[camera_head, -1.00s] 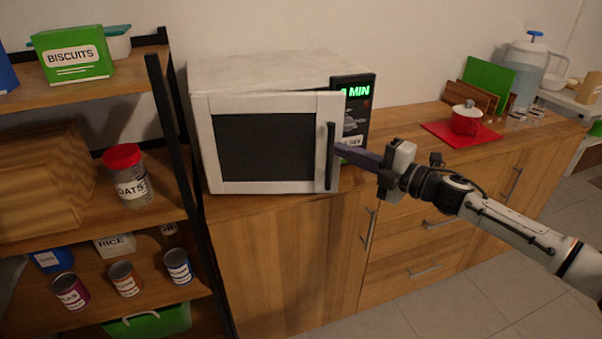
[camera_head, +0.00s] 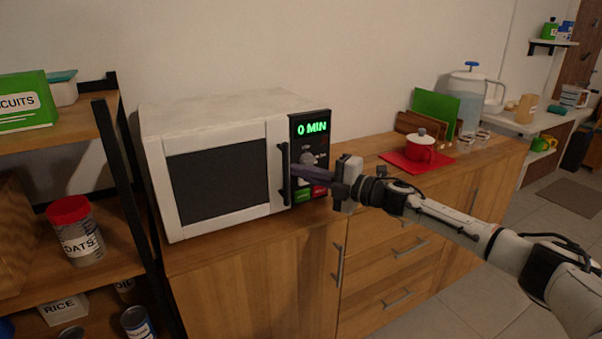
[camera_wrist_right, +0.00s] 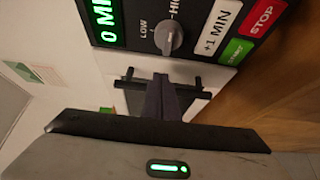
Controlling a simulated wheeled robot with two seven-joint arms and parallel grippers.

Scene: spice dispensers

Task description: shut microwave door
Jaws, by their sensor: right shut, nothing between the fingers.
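The white microwave (camera_head: 235,105) stands on the wooden cabinet. Its door (camera_head: 272,150), with a dark window, now lies level with the front, and I see no gap at the control panel (camera_head: 313,140). A black upright handle (camera_head: 284,180) is on the door's right edge. My right gripper (camera_head: 294,171) is shut and empty, its dark fingertips at the handle, in front of the panel's lower left. In the right wrist view the fingertips (camera_wrist_right: 161,82) overlap the handle (camera_wrist_right: 128,83); I cannot tell if they touch. My left gripper is not in view.
A shelf rack (camera_head: 128,180) with an oats jar (camera_head: 75,230) and a biscuits box (camera_head: 25,102) stands at left. On the counter at right are a red pot (camera_head: 421,151) on a red mat (camera_head: 402,163), boards and a pitcher (camera_head: 468,100). The counter beside the microwave is clear.

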